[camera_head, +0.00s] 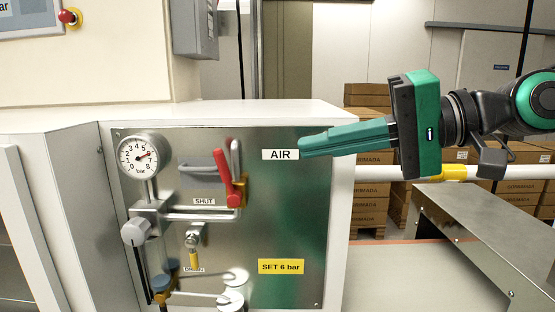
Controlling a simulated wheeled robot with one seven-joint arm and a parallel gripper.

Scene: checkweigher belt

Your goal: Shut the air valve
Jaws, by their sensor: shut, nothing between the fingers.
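The air valve's red lever (229,175) stands nearly upright, tilted a little to the left, beside a vertical pipe on the steel panel (310,215). Its brass-coloured body (241,192) sits at the lever's lower end. A "SHUT" label (204,201) is to the lower left of the lever, and an "AIR" label (281,154) is to its right. My gripper (303,147) comes in from the right with green fingers together and empty. Its tips point left near the "AIR" label, apart from the lever in the picture. The depth gap to the panel is hard to tell.
A pressure gauge (139,155) and a grey knob (134,232) are at the panel's left. A small yellow drain handle (194,259) hangs below the lever. A grey bar-like shape (198,166) lies left of the lever. Cardboard boxes (368,205) and a steel cover (470,245) are at right.

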